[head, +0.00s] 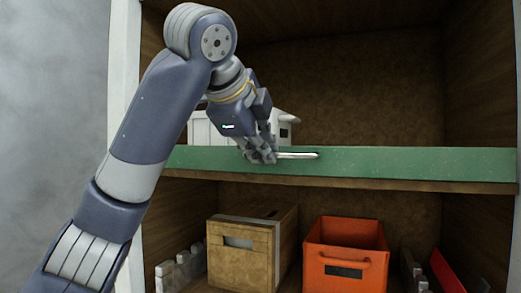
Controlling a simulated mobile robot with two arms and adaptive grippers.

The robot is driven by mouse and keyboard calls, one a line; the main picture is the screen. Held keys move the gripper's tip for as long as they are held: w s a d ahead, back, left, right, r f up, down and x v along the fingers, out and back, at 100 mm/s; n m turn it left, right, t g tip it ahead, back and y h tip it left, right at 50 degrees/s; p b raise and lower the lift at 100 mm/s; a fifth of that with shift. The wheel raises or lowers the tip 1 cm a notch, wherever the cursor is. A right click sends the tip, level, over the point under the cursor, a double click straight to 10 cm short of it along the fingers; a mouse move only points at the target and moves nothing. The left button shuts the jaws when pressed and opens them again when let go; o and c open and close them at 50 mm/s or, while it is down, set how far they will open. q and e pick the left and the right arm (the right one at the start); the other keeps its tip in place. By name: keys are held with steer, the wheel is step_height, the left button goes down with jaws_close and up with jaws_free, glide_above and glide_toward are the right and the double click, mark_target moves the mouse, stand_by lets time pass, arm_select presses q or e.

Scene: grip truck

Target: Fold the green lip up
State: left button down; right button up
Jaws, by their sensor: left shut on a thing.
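The green lip (400,163) is a long flat strip along the front edge of the upper shelf, spanning the opening. A thin light bar (298,155), like a handle, sits on its face left of the middle. My left gripper (270,157) is at the left end of this bar and shut on it. The fingers hide that end of the bar. My right gripper is not in view.
A white box (202,128) stands on the upper shelf behind my left arm. Below are a wooden crate (240,262), an orange bin (345,276) and a red item (446,270). The upper shelf's right side is clear.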

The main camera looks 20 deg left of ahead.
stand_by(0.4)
arm_select(q)
steer(key=c, duration=2)
jaws_free()
steer(key=shift+o, duration=0.2)
steer(key=shift+w, duration=0.1)
steer(key=v, duration=1.2)
